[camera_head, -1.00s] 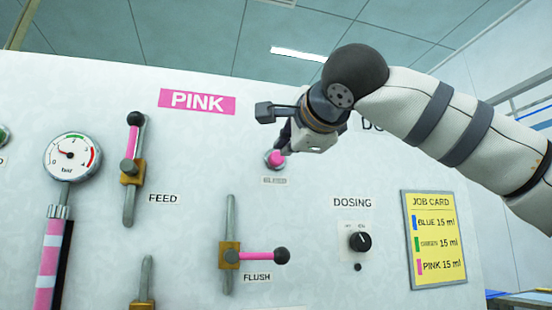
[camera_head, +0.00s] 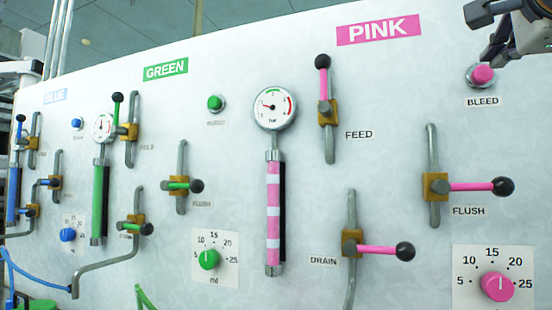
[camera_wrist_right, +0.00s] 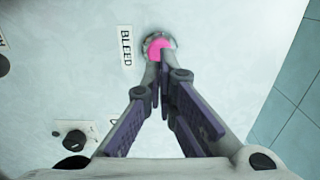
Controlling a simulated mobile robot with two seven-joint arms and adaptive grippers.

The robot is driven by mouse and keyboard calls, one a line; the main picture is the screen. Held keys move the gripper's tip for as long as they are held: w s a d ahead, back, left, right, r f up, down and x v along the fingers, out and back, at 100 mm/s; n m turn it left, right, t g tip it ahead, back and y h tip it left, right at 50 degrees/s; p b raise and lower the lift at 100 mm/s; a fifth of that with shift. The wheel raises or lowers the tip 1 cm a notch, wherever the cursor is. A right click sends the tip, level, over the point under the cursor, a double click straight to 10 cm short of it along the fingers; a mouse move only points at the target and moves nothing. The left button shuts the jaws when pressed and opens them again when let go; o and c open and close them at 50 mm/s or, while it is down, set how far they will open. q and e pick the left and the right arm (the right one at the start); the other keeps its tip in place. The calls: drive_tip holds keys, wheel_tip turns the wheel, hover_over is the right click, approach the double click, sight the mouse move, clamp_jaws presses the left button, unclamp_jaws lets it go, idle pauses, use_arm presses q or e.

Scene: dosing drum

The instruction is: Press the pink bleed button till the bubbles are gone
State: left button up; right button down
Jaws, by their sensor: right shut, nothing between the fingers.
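The pink bleed button (camera_head: 482,75) sits in a metal ring above the BLEED label at the upper right of the panel. In the right wrist view the button (camera_wrist_right: 159,44) is just beyond the fingertips. My right gripper (camera_head: 488,60) is partly cut off by the picture's edge. Its fingers (camera_wrist_right: 160,62) are shut and empty, with tips overlapping the button's lower edge; I cannot tell whether they touch it. The pink sight tube (camera_head: 273,222) shows several pale bands between pink stretches. The gauge (camera_head: 273,106) stands above it. My left gripper is not in view.
Near the button are the pink feed lever (camera_head: 323,78), flush lever (camera_head: 470,187) and drain lever (camera_head: 375,249). A pink dosing knob (camera_head: 497,286) is at the lower right. Green and blue sections lie to the left. The panel around the button is clear.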

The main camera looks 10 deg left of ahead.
sight(484, 73)
drive_tip(key=shift+x, duration=2.4)
drive_tip(key=shift+v, duration=0.85)
drive_tip(key=shift+w, duration=0.15)
drive_tip(key=shift+x, duration=0.75)
drive_tip(key=shift+v, duration=0.9)
drive_tip(key=shift+w+d, duration=0.1)
drive_tip(key=shift+w, duration=0.05)
